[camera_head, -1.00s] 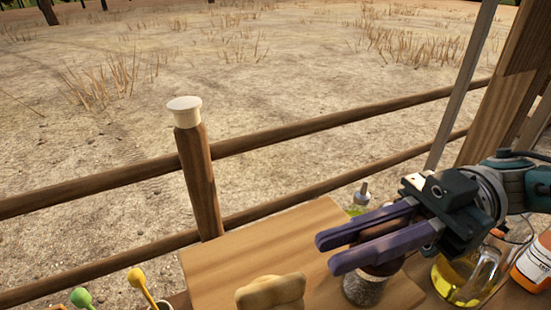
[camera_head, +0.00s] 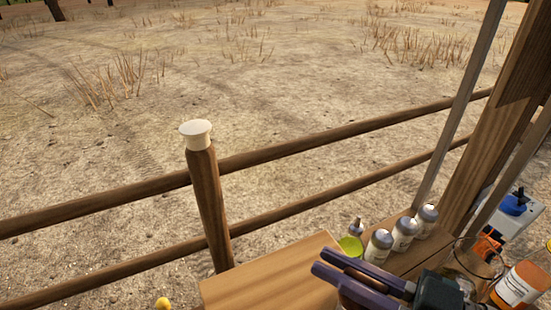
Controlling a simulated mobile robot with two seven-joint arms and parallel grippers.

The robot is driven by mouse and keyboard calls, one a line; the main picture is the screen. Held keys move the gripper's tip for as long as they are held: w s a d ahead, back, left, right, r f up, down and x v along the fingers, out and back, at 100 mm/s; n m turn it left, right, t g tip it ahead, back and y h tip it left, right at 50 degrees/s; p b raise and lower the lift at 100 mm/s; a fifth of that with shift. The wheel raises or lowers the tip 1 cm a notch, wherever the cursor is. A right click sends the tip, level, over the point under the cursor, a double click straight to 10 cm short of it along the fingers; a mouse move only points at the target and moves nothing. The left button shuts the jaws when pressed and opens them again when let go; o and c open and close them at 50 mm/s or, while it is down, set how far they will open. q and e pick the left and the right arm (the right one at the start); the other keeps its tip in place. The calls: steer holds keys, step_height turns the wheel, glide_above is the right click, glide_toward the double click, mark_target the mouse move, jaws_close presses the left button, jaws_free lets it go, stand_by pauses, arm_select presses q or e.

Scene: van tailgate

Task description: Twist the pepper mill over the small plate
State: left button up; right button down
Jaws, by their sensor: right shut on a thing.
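My right gripper (camera_head: 322,263) is at the bottom right with its purple fingers pointing left. The small plate is not visible. My left gripper is not in view.
A wooden board (camera_head: 270,280) lies left of the mill. Several metal-capped shakers (camera_head: 404,232) stand behind the gripper, beside a small green-yellow bottle (camera_head: 351,245). An orange bottle (camera_head: 519,286) is at right. A wooden rail fence (camera_head: 207,190) runs behind.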

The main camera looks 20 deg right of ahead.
steer(key=m+t+h, duration=0.1)
steer(key=m+h, duration=0.1)
steer(key=m+t+h, duration=0.1)
steer(key=h, duration=0.2)
steer(key=shift+w+d+m+p, duration=0.2)
steer(key=shift+d+m+p, duration=0.2)
steer(key=shift+w+d+m+t+h, duration=0.1)
steer(key=shift+d+m+t+h, duration=0.1)
steer(key=shift+m+h, duration=0.7)
steer(key=shift+s+d+m+t+h, duration=0.15)
steer(key=shift+m+h, duration=0.3)
steer(key=shift+h, duration=0.85)
steer(key=shift+w+d+m+t+h, duration=0.2)
steer(key=shift+m+h, duration=0.45)
steer(key=shift+h, duration=0.45)
steer(key=c, duration=0.9)
jaws_free()
steer(key=shift+s+a+b, duration=0.15)
steer(key=shift+s+b, duration=0.15)
steer(key=shift+s, duration=1.35)
steer(key=shift+s+a+b, duration=0.15)
steer(key=shift+s+b, duration=0.1)
steer(key=shift+s, duration=1.45)
steer(key=shift+s+a+b, duration=0.15)
steer(key=shift+s+b, duration=0.15)
steer(key=shift+s, duration=1.35)
